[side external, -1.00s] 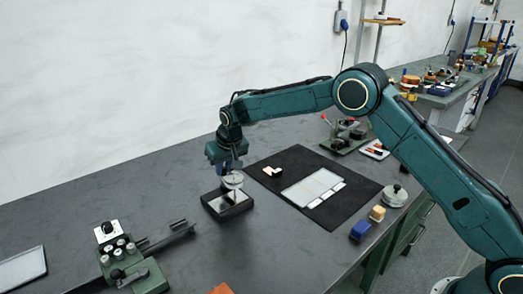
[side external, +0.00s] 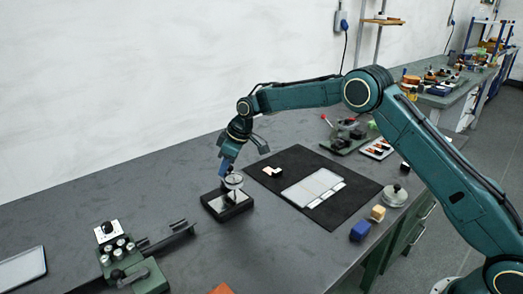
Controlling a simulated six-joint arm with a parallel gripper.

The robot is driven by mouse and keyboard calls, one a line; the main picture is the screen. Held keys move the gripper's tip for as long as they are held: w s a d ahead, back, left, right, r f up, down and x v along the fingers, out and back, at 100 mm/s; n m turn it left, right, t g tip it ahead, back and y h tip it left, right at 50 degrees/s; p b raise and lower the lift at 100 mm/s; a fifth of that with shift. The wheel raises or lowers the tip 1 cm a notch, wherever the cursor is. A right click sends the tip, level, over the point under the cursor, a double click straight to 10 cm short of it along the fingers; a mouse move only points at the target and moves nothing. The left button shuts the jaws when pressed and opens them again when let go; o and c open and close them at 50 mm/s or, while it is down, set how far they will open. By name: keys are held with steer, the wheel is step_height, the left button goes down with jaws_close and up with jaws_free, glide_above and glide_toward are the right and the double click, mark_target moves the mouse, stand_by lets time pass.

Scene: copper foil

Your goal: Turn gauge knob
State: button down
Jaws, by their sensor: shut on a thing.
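The gauge (side external: 234,182) has a small round dial and stands on a dark square base with a shiny top plate (side external: 225,203). It is on the grey bench, left of the black mat. My gripper (side external: 227,171) comes down from above and behind, tilted, with its blue fingers at the upper left edge of the dial. It is shut on the gauge knob. The knob itself is hidden by the fingers and too small to make out.
The black mat (side external: 345,211) carries pale plates (side external: 312,188) and a small white block. A green fixture (side external: 130,265) stands front left. Bench between is clear.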

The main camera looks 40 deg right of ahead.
steer(key=n, duration=0.2)
steer(key=n+g+y, duration=0.1)
steer(key=n, duration=0.1)
steer(key=shift+w+d+n, duration=0.1)
steer(key=shift+w+n, duration=0.05)
steer(key=shift+n, duration=0.15)
stand_by(0.5)
steer(key=c, duration=1.3)
jaws_free()
steer(key=shift+c, duration=0.2)
